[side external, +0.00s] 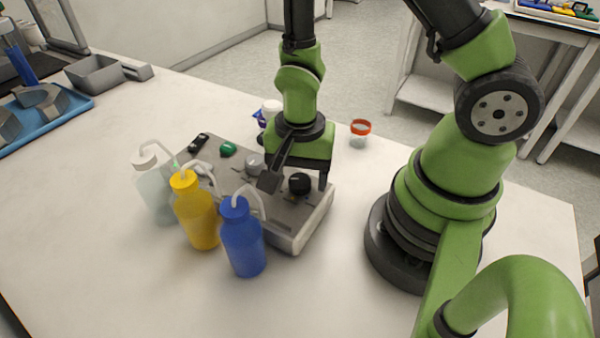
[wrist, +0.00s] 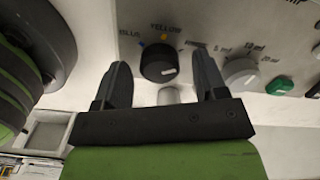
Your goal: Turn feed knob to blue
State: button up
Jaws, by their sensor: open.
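The black feed knob (side external: 299,183) sits on the right end of the grey reactor panel (side external: 285,230). In the wrist view the knob (wrist: 159,64) has a yellow dot beside the "YELLOW" label above it and a blue dot at its upper left. A small pale mark shows on the knob's lower right; where its pointer aims is hard to tell. My gripper (side external: 297,177) is open above the panel, one finger on either side of the knob. In the wrist view my gripper's fingers (wrist: 162,72) show gaps to the knob on both sides.
A pale knob (wrist: 241,73) and a green knob (wrist: 279,86) lie to the right in the wrist view. White (side external: 158,190), yellow (side external: 198,215) and blue (side external: 243,240) bottles with tubes stand close along the panel's front. An orange-lidded jar (side external: 360,132) stands behind. The table's front is clear.

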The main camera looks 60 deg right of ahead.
jog(key=shift+f, duration=0.15)
jog(key=c, duration=0.9)
jog(key=shift+c, duration=0.2)
